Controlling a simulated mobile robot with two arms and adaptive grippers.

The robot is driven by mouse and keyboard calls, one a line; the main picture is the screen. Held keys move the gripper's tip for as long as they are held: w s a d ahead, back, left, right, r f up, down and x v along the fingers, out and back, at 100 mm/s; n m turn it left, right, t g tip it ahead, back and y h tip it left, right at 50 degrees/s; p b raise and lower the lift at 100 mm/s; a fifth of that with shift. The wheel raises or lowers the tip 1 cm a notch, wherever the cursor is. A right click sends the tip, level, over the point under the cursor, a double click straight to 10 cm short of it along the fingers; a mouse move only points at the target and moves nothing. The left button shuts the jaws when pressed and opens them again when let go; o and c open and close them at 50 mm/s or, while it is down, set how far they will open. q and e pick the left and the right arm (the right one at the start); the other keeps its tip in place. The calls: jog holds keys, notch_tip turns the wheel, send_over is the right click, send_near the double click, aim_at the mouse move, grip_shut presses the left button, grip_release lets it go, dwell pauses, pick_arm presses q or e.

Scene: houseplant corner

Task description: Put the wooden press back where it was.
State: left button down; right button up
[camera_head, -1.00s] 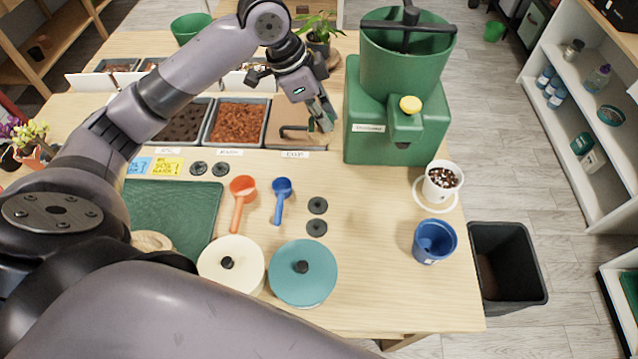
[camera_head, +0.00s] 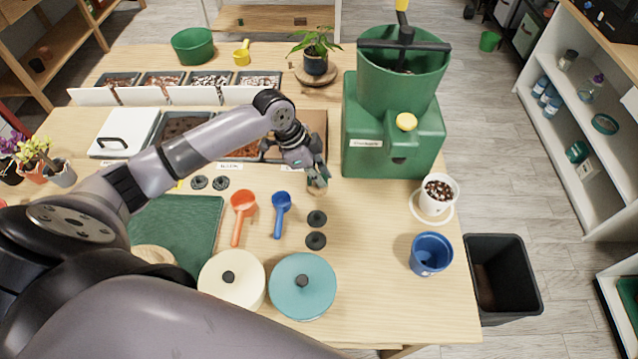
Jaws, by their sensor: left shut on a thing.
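My left gripper (camera_head: 316,180) reaches over the table from the left and is shut on a small light-wood piece, the wooden press (camera_head: 318,190). The fingers hide much of the press. It is held near the front edge of the soil trays, behind the two black discs (camera_head: 316,219). I cannot tell exactly how high it is above the table. A round light-wood item (camera_head: 153,254) lies at the front left of the green mat (camera_head: 195,218), partly hidden by my arm. My right gripper is not in view.
A green machine (camera_head: 395,140) stands right of the gripper. Orange (camera_head: 243,203) and blue (camera_head: 281,203) scoops and cream (camera_head: 231,290) and teal (camera_head: 302,290) lidded pots lie in front. A white pot (camera_head: 437,197) and blue pot (camera_head: 430,258) stand right. The front centre-right tabletop is clear.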

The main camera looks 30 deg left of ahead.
pick_arm(q)
notch_tip(320, 180, down, 4)
jog(key=shift+r+p, duration=0.25)
jog(key=shift+p, duration=0.05)
jog(key=shift+f, duration=0.45)
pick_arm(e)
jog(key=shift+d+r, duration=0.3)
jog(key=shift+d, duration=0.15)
pick_arm(q)
jog(key=c, duration=1.7)
grip_release()
jog(key=shift+f, duration=0.1)
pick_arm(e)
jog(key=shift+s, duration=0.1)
pick_arm(q)
jog(key=b+v, duration=0.1)
jog(key=v, duration=1.1)
jog(key=shift+b, duration=0.35)
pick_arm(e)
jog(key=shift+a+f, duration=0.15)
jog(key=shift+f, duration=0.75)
